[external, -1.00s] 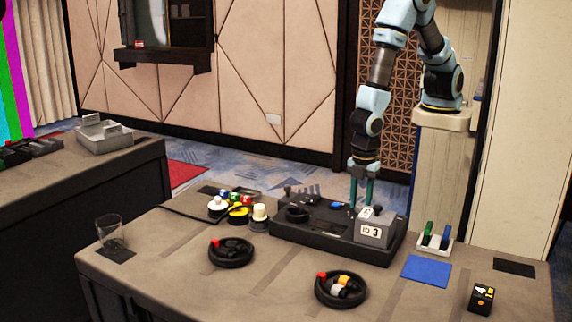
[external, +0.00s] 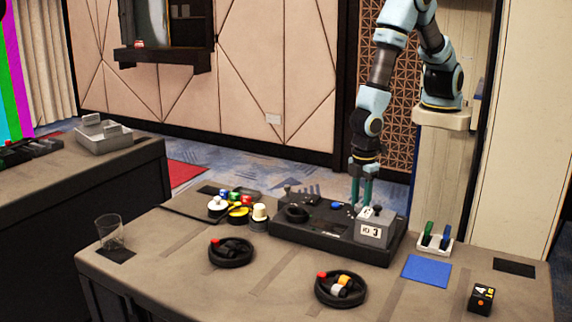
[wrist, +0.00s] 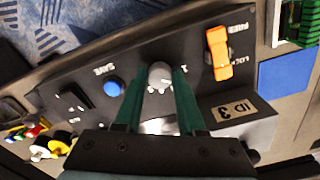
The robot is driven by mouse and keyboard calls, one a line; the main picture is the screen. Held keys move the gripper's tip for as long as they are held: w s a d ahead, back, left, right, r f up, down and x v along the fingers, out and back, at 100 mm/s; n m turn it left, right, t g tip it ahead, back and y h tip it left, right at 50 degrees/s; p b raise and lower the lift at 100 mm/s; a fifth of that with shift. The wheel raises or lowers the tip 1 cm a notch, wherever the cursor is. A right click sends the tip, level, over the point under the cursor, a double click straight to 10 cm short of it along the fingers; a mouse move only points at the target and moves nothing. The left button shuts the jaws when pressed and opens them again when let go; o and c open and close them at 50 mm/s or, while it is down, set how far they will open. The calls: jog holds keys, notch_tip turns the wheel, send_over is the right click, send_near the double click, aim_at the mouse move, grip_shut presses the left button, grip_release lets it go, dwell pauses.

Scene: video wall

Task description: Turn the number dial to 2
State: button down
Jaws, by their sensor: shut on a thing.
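The number dial (wrist: 159,77) is a small grey knob on the black control console (external: 290,233). In the wrist view it stands between the two green fingers of my gripper (wrist: 160,73), which is shut on it. A white mark that looks like a 1 shows beside the right finger; the other numbers and the dial's pointer are not readable. In the external view my gripper (external: 361,203) reaches straight down onto the console, and its fingers hide the dial.
A blue button (wrist: 113,87) marked SAVE is left of the dial, and an orange switch (wrist: 219,54) is right of it. A grey block marked ID 3 (external: 372,233) stands close by the fingers. Black round trays (external: 231,262) and a blue mat (external: 426,271) lie on the table.

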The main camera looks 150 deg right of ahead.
aim_at(361, 205)
jog(key=shift+m, duration=0.8)
jog(key=c, duration=0.5)
grip_release()
notch_tip(361, 205, up, 11)
jog(key=b, duration=0.1)
jog(key=shift+a, duration=0.1)
